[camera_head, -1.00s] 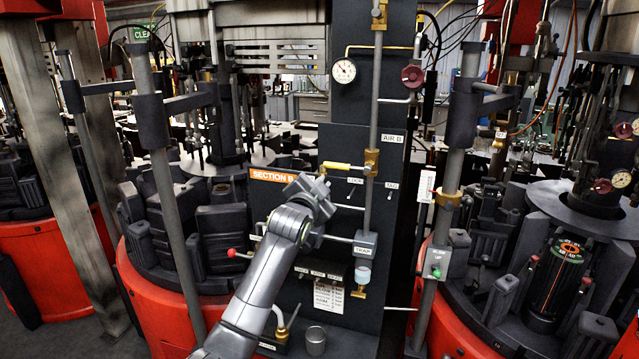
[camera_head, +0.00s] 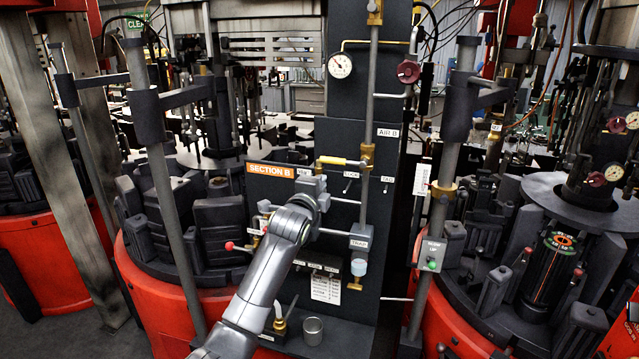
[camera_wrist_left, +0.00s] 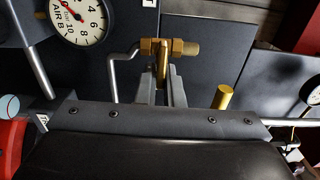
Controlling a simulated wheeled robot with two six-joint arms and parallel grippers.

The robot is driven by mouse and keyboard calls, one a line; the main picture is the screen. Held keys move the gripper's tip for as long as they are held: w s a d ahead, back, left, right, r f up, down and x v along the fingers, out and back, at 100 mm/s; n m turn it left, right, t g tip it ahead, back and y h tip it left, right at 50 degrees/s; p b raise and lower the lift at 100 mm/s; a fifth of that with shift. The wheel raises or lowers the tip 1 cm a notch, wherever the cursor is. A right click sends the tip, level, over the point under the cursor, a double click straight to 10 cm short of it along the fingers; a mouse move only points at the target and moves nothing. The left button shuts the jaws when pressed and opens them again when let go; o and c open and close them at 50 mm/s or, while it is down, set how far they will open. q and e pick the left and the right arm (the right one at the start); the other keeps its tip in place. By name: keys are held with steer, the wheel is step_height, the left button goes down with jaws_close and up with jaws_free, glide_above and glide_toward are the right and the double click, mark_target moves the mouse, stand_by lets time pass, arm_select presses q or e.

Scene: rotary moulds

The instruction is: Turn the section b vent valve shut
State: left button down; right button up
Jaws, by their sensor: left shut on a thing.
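My left gripper (camera_head: 312,184) reaches the dark section B panel from below, just right of the orange SECTION B sign (camera_head: 270,170). In the left wrist view its two grey fingers (camera_wrist_left: 163,90) are shut on a brass handle that hangs from a brass valve body (camera_wrist_left: 172,47) with a bent grey pipe. I take this to be the vent valve; its label is not legible. In the head view the gripper hides it. A yellow lever (camera_head: 340,161) on the vertical pipe's brass valve lies about level, just above the gripper. My right gripper is not in view.
A pressure gauge (camera_head: 340,66) and a dark red knob (camera_head: 408,71) sit higher on the panel. A red-knobbed lever (camera_head: 230,246) is left of my arm. A metal cup (camera_head: 313,330) stands below. A grey post (camera_head: 440,210) rises at right.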

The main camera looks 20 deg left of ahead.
arm_select(q)
steer(key=shift+f+m, duration=0.2)
steer(key=shift+m, duration=0.2)
steer(key=c, duration=1.6)
jaws_free()
steer(key=shift+o, duration=0.2)
steer(key=shift+r, duration=0.1)
steer(key=s+b, duration=0.5)
steer(key=s, duration=1.2)
steer(key=shift+s+a, duration=0.2)
steer(key=shift+a, duration=0.1)
